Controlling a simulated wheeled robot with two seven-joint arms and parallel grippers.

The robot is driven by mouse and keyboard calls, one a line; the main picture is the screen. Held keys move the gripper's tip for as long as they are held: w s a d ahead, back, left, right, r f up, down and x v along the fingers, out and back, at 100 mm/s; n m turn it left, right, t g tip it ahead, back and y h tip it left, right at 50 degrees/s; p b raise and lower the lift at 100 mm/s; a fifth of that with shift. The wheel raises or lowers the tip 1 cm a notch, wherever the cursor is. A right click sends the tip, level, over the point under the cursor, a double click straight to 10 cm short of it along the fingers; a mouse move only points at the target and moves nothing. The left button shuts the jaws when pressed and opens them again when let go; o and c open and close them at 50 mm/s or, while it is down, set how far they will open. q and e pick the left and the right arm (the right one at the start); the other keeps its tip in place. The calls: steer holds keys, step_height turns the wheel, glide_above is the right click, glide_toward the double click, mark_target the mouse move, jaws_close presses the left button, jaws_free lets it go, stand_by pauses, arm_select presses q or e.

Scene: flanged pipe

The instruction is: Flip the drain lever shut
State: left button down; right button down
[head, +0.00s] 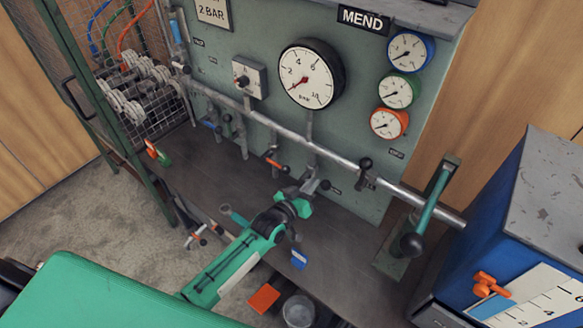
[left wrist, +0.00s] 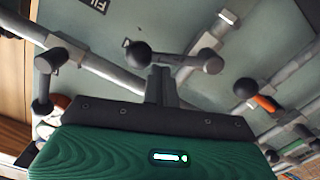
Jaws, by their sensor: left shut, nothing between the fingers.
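A black-knobbed lever (head: 325,184) sits on a branch below the grey pipe, right at my left gripper. I take it for the drain lever, but the small label beside it is too small to read. In the left wrist view the lever (left wrist: 182,60) lies nearly level across the fingertips, with a dark knob at each end. My left gripper (head: 306,186) is shut and empty, its fingertips close to or touching the lever; I cannot tell which. It also shows in the left wrist view (left wrist: 160,82). My right gripper is out of view.
The long grey pipe (head: 335,156) runs across the panel with other levers, including an orange-handled one (head: 276,163) to the left and a black-knobbed one (head: 366,164) to the right. A large hand lever (head: 428,215) stands at right, beside a blue cabinet (head: 510,220).

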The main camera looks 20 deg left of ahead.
arm_select(q)
steer(key=f+m, duration=0.1)
steer(key=m, duration=0.2)
steer(key=d+f+m, duration=0.1)
steer(key=shift+s+d+f+m, duration=0.1)
steer(key=shift+s+f+m, duration=0.15)
steer(key=shift+f+m, duration=0.05)
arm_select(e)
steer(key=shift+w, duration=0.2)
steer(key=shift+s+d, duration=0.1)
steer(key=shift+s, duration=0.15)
